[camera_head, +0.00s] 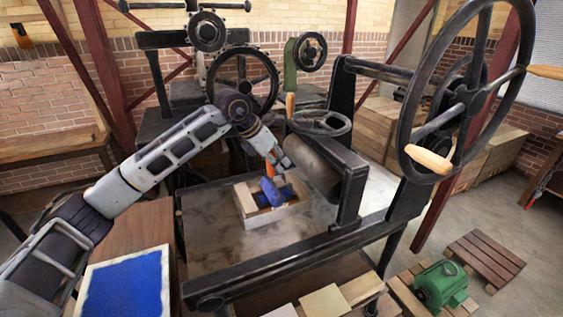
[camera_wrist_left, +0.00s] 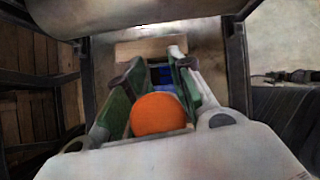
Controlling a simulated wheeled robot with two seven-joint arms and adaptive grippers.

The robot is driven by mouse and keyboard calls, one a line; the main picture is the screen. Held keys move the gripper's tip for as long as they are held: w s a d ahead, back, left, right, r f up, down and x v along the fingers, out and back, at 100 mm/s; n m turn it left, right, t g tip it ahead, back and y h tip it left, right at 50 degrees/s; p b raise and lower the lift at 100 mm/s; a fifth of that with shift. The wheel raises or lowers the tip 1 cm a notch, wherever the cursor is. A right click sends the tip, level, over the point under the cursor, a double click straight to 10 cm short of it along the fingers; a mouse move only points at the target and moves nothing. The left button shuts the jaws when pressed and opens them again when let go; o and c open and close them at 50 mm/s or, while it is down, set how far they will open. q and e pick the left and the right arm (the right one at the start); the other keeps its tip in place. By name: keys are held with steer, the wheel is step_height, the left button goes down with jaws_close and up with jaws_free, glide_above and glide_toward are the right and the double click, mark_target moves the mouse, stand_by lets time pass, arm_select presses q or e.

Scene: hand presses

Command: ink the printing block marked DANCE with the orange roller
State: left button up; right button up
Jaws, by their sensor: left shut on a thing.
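The orange roller (camera_head: 271,160) has an orange handle and a blue, ink-coated roll (camera_head: 271,192). My left gripper (camera_head: 277,163) is shut on its handle and holds the roller roughly upright, roll down. The roll is over or on the printing block (camera_head: 287,193), which shows some blue and dark patches inside a pale wooden frame (camera_head: 252,222) on the press bed. Any lettering on the block is not readable. In the left wrist view the orange handle end (camera_wrist_left: 158,115) sits between the green finger pads, with blue beyond it. My right gripper is out of view.
An ink slab (camera_head: 125,285) with a blue field and pale border lies on a brown table at lower left. The press's dark cylinder (camera_head: 315,168) and side frame stand just right of the block. A large handwheel (camera_head: 402,125) rises at right. The bed around the frame is bare.

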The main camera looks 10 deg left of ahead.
arm_select(q)
steer(key=shift+s+a, duration=0.2)
steer(key=shift+a, duration=0.25)
steer(key=shift+s+a+b, duration=0.55)
steer(key=shift+s+a, duration=0.05)
steer(key=shift+a, duration=0.2)
steer(key=shift+s+a, duration=0.2)
steer(key=shift+a, duration=0.15)
steer(key=shift+s+a, duration=0.1)
steer(key=shift+s, duration=0.05)
steer(key=shift+r, duration=0.2)
